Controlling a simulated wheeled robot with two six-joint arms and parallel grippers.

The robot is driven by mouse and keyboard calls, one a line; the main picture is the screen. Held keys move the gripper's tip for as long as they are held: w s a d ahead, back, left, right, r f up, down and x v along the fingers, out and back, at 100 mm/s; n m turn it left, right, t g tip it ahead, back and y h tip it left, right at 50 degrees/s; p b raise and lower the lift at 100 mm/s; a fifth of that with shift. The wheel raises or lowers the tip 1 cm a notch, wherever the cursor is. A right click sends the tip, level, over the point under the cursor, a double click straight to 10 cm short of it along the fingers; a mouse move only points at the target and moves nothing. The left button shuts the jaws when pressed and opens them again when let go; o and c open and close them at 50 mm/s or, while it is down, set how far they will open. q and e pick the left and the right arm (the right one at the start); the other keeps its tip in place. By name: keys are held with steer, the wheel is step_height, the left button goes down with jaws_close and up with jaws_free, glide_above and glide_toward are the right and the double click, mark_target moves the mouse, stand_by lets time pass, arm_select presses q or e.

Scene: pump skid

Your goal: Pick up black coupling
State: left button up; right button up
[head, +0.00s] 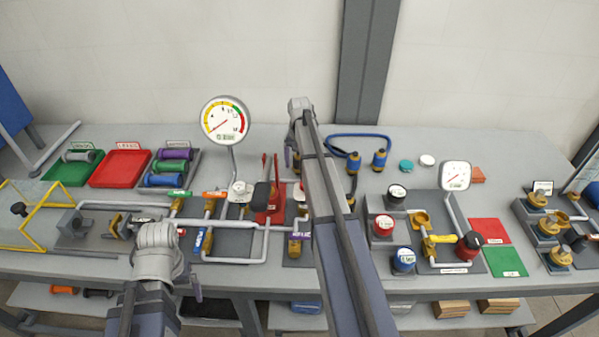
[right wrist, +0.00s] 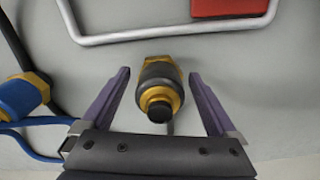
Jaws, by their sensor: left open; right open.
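The black coupling (right wrist: 158,88), a dark ribbed body with brass parts and a dark end, shows in the right wrist view. It lies between the two purple fingers of my right gripper (right wrist: 158,73). The fingers are open, with a gap on each side of it. In the head view my right arm reaches far over the bench and hides most of this spot; I cannot make out the coupling there. My left gripper (head: 187,282) is at the bench's front left, mostly hidden by its own wrist, away from the coupling.
A blue coupling (right wrist: 20,97) with a blue hose is close to the left finger in the right wrist view. A pale bent pipe (right wrist: 170,36) and a red block (right wrist: 228,7) are at the top. In the head view a gauge (head: 225,121) stands left of my right arm.

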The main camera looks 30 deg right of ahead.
steer(key=shift+r, duration=0.1)
jaws_close()
stand_by(0.6)
